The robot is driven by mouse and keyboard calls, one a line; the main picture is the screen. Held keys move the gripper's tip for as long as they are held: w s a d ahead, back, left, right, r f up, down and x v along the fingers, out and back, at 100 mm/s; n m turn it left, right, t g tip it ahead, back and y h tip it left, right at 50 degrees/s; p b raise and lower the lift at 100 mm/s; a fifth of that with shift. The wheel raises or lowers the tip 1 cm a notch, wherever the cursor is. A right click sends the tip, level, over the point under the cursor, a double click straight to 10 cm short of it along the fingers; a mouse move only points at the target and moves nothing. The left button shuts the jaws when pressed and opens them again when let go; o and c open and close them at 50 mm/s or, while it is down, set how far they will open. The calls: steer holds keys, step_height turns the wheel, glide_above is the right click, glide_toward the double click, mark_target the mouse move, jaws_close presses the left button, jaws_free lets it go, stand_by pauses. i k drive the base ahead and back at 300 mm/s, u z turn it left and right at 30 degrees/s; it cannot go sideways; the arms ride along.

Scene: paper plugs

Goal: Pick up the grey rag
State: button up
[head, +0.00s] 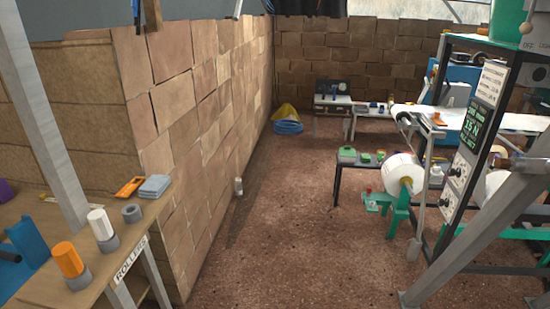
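The grey rag (155,187) lies folded in a flat stack on the wooden workbench (55,285) at the left of the head view. It is near the bench's far right corner, beside an orange flat tool (129,187). Nothing covers it. My gripper is not in the view, so its state and its place relative to the rag are hidden.
The middle floor (270,250) is clear; a machine frame (470,150) stands right.

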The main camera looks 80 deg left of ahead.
mark_target(156, 184)
steer(key=u, duration=3.6)
